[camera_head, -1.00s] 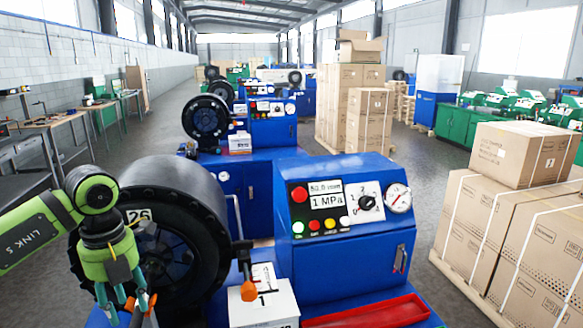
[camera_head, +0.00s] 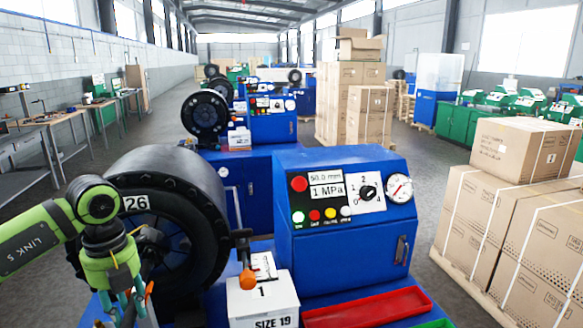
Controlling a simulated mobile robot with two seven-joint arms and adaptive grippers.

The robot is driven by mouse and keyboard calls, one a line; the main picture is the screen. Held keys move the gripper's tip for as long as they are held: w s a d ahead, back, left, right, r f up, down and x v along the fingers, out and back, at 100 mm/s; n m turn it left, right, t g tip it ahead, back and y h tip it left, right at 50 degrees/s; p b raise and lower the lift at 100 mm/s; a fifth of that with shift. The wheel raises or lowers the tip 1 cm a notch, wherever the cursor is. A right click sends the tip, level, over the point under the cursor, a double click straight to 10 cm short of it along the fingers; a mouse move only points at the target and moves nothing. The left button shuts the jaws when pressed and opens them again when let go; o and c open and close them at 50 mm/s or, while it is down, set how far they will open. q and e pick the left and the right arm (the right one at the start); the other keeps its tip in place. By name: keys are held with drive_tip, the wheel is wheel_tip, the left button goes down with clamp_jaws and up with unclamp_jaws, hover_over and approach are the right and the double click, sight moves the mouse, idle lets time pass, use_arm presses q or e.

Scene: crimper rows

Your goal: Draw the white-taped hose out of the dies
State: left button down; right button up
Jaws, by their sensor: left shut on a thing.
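The nearest crimper's black ring-shaped head (camera_head: 213,225), marked 26, stands at the left, with its dies in the dark opening largely behind my arm. My left gripper (camera_head: 128,312) is in front of this opening, low at the left, with its fingers pointing down. It is shut on what appears to be the hose, mostly hidden by the fingers and cut off by the lower edge. No white tape can be made out. A small orange part (camera_head: 149,289) shows beside the fingers. My right gripper is not in view.
The blue control cabinet (camera_head: 345,240) reads 50.0 mm and 1 MPa. A white SIZE 19 box (camera_head: 262,305) and an orange knob (camera_head: 247,280) are right of the head. A red tray (camera_head: 365,309) lies in front. Cartons (camera_head: 490,225) stand at the right across open floor.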

use_arm(q)
drive_tip(key=shift+w+r, duration=0.1)
drive_tip(key=shift+r, duration=0.2)
idle(0.4)
drive_tip(key=shift+r+p, duration=0.25)
drive_tip(key=shift+p, duration=0.05)
drive_tip(key=shift+s+d+f+b, duration=0.15)
drive_tip(key=shift+s+b, duration=0.15)
drive_tip(key=shift+s, duration=0.35)
drive_tip(key=shift+s+d+b, duration=0.2)
drive_tip(key=shift+s+b, duration=0.1)
drive_tip(key=shift+s, duration=0.6)
drive_tip(key=shift+s+d+b, duration=0.25)
drive_tip(key=shift+s+b, duration=0.05)
drive_tip(key=shift+s, duration=0.65)
drive_tip(key=shift+s+d+b, duration=0.2)
drive_tip(key=shift+s+b, duration=0.1)
drive_tip(key=shift+s, duration=0.6)
drive_tip(key=shift+r, duration=0.25)
drive_tip(key=shift+r+p, duration=2.4)
drive_tip(key=shift+r, duration=1)
